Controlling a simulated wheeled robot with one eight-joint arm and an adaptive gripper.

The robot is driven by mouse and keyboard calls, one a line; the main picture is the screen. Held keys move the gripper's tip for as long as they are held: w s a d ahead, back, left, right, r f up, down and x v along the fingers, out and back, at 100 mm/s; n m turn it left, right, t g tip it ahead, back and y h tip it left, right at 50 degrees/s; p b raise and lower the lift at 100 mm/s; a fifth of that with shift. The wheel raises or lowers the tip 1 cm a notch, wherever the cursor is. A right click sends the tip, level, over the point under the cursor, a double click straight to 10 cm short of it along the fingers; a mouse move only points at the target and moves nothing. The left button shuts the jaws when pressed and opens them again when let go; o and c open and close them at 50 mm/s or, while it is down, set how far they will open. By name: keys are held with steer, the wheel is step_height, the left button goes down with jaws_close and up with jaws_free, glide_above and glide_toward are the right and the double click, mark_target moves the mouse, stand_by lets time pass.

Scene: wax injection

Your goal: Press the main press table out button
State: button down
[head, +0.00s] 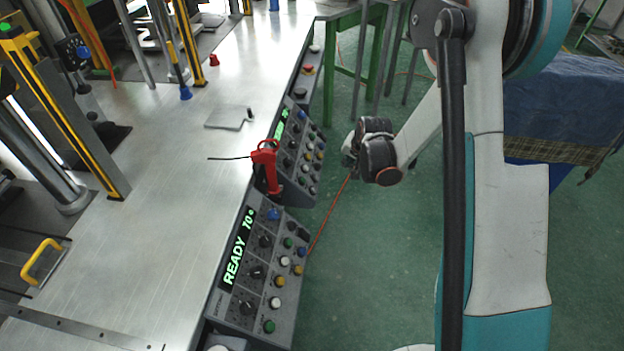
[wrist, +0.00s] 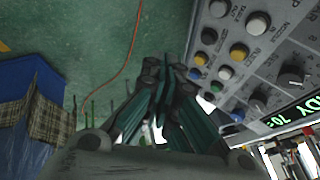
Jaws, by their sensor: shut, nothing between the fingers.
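The near control panel (head: 255,285) slopes along the front of the metal table, with a lit "READY" display (head: 238,250). It carries black knobs and several white, yellow, blue, green and dark buttons, including a blue button (head: 302,252). In the wrist view, a panel (wrist: 275,75) with coloured buttons fills the right side.
A second control panel (head: 295,145) stands farther along the table edge. A red handled tool (head: 266,170) stands between the panels. A grey plate (head: 229,117) lies on the metal table (head: 165,195). An orange cable (head: 330,212) crosses the open green floor.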

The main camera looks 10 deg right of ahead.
mark_target(316, 178)
steer(key=shift+f, duration=0.15)
steer(key=w+a+f+b, duration=0.1)
steer(key=w+a+f, duration=0.1)
steer(key=a+f, duration=0.3)
steer(key=shift+a+f, duration=0.3)
steer(key=shift+a, duration=0.4)
steer(key=shift+w+a, duration=0.1)
stand_by(1.4)
steer(key=shift+a+f, duration=0.25)
